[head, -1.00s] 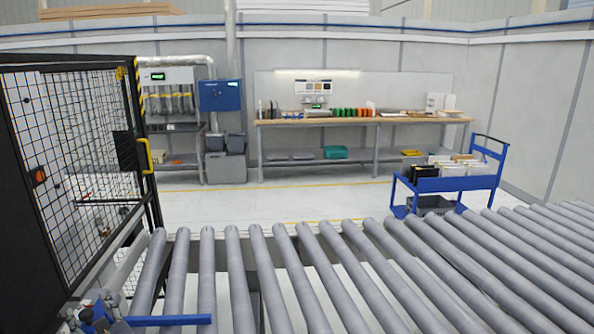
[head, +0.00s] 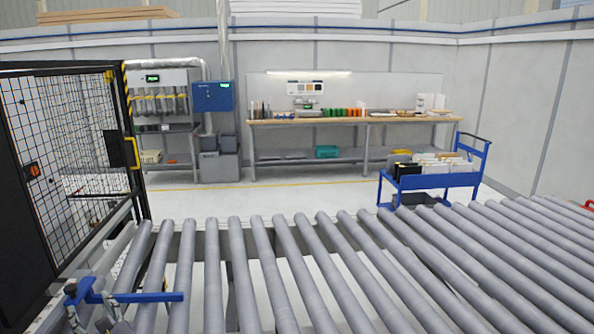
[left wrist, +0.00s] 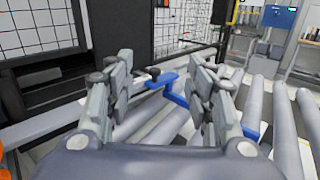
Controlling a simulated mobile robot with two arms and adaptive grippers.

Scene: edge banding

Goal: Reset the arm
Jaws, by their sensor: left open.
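My left gripper (head: 96,318) is at the bottom left corner of the head view, partly cut off by the frame edge. In the left wrist view its two grey fingers (left wrist: 160,80) stand wide apart with nothing held between them. A blue bar (head: 135,297) lies over the left end of the roller conveyor (head: 290,265), close to the gripper. The bar also shows beyond the fingers in the left wrist view (left wrist: 174,98). Whether the gripper touches it, I cannot tell. My right gripper is in neither view.
A black mesh guard (head: 75,150) with a yellow handle stands close on the left. A blue cart (head: 430,180) with boards stands behind the conveyor at right. A workbench (head: 350,120) and a blue control box (head: 212,96) are at the back wall. Floor between is clear.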

